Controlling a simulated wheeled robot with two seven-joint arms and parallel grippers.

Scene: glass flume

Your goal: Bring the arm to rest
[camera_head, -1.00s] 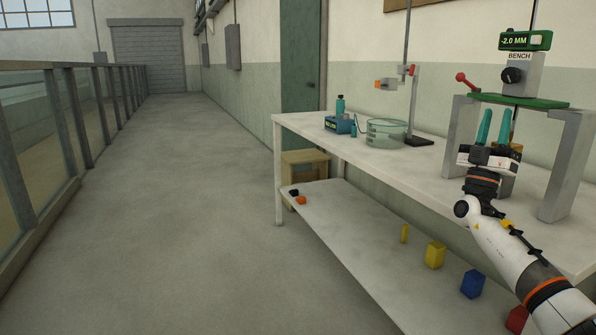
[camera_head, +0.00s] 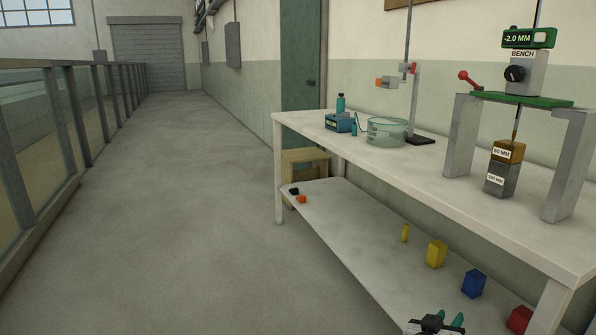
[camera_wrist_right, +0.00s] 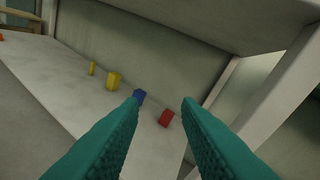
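My right gripper (camera_head: 442,322) shows at the bottom edge of the head view, low in front of the bench's lower shelf. In the right wrist view its two teal fingers (camera_wrist_right: 160,115) stand apart with nothing between them. Most of the right arm is below the picture. My left gripper is not in view. On the bench, a brown block labelled 50 MM (camera_head: 508,151) rests on a grey block labelled 100 MM (camera_head: 501,180), under the gauge stand (camera_head: 463,135). The gauge display (camera_head: 528,38) reads -2.0 MM.
The white bench (camera_head: 440,180) has a lower shelf (camera_head: 350,225) with a yellow block (camera_head: 436,254), a blue block (camera_head: 473,284) and a red block (camera_head: 520,319). A glass dish (camera_head: 386,132) stands on top.

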